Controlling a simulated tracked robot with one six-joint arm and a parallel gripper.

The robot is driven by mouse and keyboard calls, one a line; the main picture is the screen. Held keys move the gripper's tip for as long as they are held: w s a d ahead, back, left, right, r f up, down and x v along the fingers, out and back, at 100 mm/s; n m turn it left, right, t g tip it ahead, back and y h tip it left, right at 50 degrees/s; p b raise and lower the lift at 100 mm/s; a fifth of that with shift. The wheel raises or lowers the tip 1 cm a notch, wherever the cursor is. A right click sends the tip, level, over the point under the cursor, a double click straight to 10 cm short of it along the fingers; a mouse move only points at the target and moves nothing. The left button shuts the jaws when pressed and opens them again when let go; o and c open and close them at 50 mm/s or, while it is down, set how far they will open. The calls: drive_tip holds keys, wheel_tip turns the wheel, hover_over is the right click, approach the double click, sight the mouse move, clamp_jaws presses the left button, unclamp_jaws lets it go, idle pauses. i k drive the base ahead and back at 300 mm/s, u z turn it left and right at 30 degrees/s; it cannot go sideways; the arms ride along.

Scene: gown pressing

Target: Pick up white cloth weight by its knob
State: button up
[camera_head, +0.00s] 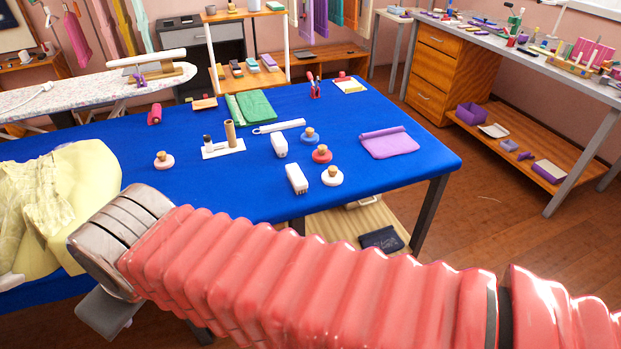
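The white cloth weight (332,180) is a round white disc with a wooden knob on top. It stands upright near the front edge of the blue-covered table (230,195), right of a white block with holes (297,179). Similar weights stand nearby: a red one (321,155) just behind it, a blue one (309,138) farther back, and a pink one (163,161) to the left. My red ribbed arm crosses the foreground, its grey end at the left near the yellow gown. A grey part of my gripper (110,313) shows below it, well left of the white weight; its fingertips are not clearly seen.
A yellow gown (70,205) covers the table's left end. A purple cloth (390,143) lies right of the weights. A second white block (279,146), a white stand with a tan roll (223,150) and green folded cloth (257,105) lie behind.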

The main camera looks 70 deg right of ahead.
sight(332, 177)
drive_tip(key=u, duration=1.6)
drive_tip(key=k, duration=2)
drive_tip(key=z, duration=0.9)
